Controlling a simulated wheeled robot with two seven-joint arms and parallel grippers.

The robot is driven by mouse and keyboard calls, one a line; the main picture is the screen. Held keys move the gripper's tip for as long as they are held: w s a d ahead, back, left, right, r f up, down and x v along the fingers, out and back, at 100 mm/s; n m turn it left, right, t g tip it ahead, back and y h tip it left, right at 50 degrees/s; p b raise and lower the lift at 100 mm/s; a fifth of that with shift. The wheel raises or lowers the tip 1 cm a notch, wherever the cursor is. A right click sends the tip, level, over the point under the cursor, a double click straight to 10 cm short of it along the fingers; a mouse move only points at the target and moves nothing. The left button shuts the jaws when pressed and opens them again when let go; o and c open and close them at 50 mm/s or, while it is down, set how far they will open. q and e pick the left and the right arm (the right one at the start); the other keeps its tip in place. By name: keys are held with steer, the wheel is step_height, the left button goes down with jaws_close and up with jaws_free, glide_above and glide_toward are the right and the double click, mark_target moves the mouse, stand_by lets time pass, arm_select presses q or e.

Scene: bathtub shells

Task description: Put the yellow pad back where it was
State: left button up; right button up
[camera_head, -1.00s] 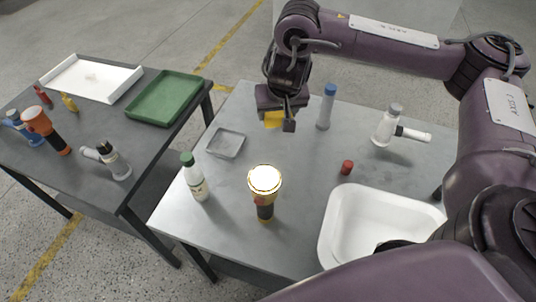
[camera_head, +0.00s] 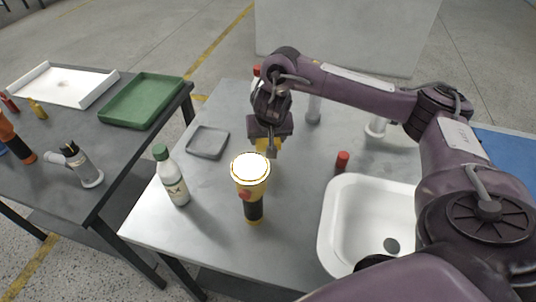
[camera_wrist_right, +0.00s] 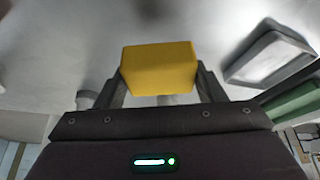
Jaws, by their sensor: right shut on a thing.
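My right gripper (camera_head: 269,150) is shut on the yellow pad (camera_head: 262,144) over the grey table, just behind the yellow-and-black flashlight. In the right wrist view the pad (camera_wrist_right: 160,68) is a yellow block between the two fingers (camera_wrist_right: 160,88). The flashlight hides part of the area below the pad, and I cannot tell the pad's exact height over the table. A shallow grey dish (camera_head: 193,151) lies empty to the left of the gripper; it also shows at the right of the wrist view (camera_wrist_right: 240,72). My left gripper is not in view.
The flashlight (camera_head: 253,208) stands upright in front. A green-capped bottle (camera_head: 172,180) stands left, a red cap (camera_head: 342,161) and white basin (camera_head: 340,190) right. The left table holds a green tray (camera_head: 130,122) and white tray (camera_head: 102,91). Table surface between dish and flashlight is free.

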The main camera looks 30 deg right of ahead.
step_height(320, 180, down, 5)
steer(key=b, duration=0.3)
steer(key=shift+r, duration=0.4)
steer(key=shift+f, duration=0.1)
steer(key=o, duration=0.9)
steer(key=shift+f, duration=0.1)
